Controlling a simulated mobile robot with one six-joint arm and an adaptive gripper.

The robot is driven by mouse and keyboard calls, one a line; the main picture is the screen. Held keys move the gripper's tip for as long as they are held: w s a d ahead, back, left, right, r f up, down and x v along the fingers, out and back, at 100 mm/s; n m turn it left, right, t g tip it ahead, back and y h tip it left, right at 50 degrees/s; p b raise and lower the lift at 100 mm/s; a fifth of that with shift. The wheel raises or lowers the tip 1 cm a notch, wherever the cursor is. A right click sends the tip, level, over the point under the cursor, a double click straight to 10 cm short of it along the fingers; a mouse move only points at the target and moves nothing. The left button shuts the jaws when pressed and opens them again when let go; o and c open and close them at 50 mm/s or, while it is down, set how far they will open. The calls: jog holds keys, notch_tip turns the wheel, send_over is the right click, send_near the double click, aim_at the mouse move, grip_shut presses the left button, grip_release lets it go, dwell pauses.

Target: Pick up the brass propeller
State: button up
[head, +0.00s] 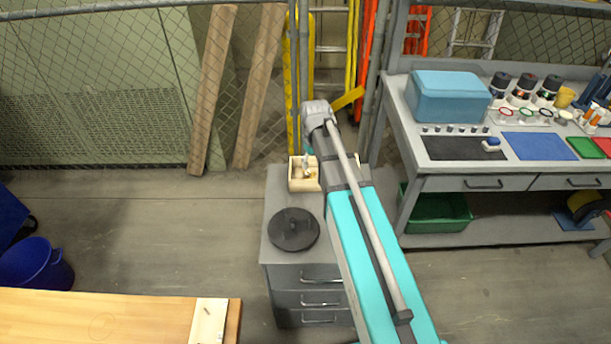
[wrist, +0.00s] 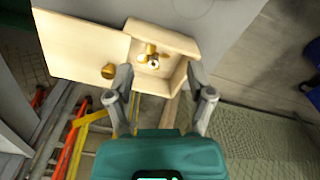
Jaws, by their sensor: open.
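The brass propeller (wrist: 150,55) lies inside a small open wooden box (wrist: 175,42) in the wrist view. In the head view the box (head: 293,183) stands on the far end of a grey drawer cabinet, and a small brass-coloured spot shows inside it. A pale wooden panel with a round brass knob (wrist: 109,71) is beside the box opening in the wrist view. My gripper (wrist: 160,76) is open and empty, its two fingers apart on either side of the box opening, with the propeller between them in the picture. I cannot tell how far above it they are.
A black round disc (head: 293,230) lies on the near part of the cabinet top (head: 277,195). A grey workbench (head: 440,178) with a blue box and several containers stands to the right. A wire fence is behind. A wooden table (head: 90,318) is at the lower left.

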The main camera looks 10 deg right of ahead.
jog(key=w+n, duration=0.1)
jog(key=w, duration=0.8)
jog(key=shift+r, duration=0.2)
jog(key=shift+f, duration=0.1)
jog(key=b, duration=0.9)
send_over(308, 175)
jog(key=w, duration=0.1)
notch_tip(308, 175, down, 8)
jog(key=shift+d+f, duration=0.1)
jog(key=shift+f, duration=0.15)
jog(key=shift+f, duration=0.15)
notch_tip(308, 175, down, 5)
jog(key=b, duration=0.4)
jog(key=shift+w+b, duration=0.1)
jog(key=shift+b, duration=0.25)
grip_shut()
